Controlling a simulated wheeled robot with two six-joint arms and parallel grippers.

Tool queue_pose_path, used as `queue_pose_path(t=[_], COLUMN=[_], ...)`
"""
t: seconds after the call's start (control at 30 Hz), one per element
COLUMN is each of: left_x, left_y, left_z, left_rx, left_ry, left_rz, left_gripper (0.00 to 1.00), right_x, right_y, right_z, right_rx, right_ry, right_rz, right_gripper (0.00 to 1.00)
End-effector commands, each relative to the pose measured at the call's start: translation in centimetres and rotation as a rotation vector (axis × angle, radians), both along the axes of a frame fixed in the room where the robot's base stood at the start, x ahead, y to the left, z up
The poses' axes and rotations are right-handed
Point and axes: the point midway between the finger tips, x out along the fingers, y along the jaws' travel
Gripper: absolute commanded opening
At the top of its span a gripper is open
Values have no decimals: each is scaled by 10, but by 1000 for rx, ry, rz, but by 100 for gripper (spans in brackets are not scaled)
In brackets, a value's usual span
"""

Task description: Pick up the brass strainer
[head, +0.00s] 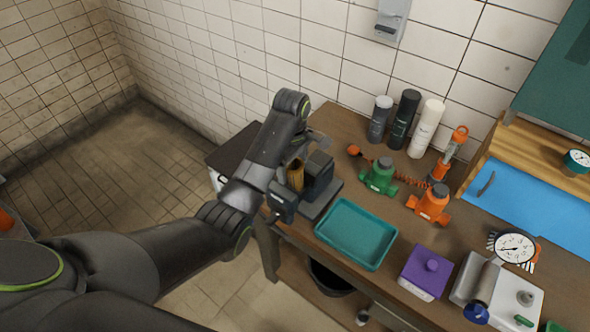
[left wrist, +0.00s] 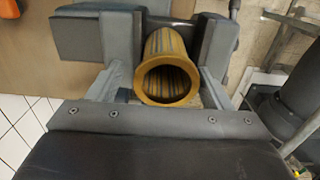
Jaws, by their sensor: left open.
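The brass strainer (head: 295,174) is a ribbed, golden-brown hollow cylinder near the left end of the workbench. In the left wrist view the strainer (left wrist: 168,72) shows its round open end with a flared rim. My left gripper (head: 300,180) is open around it, and the left wrist view shows the gripper (left wrist: 164,45) with one finger on each side. The strainer lies close to the right-hand finger there; I cannot tell whether they touch. The finger and arm hide part of it in the head view. My right gripper is not in view.
A dark grey block-like fixture (head: 321,198) stands right beside the strainer. A teal tray (head: 357,232) is to its right. The tiled wall is behind.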

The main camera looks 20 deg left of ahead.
Motion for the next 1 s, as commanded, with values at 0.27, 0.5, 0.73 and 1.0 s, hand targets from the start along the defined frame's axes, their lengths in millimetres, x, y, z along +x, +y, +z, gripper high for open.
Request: queue_pose_path(t=[0.27,0.5,0.73,1.0], left_x=[0,0,0,6], left_y=[-1,0,0,-1], left_z=[0,0,0,11], left_rx=[-1,-1,0,-1], left_ry=[-1,-1,-1,-4], left_rz=[-1,-1,0,-5], left_gripper=[62,31,18,18], right_x=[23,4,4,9], right_y=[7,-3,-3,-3], right_z=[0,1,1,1], right_rx=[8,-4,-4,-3], right_ry=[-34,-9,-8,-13], right_rz=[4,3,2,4], right_gripper=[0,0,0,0])
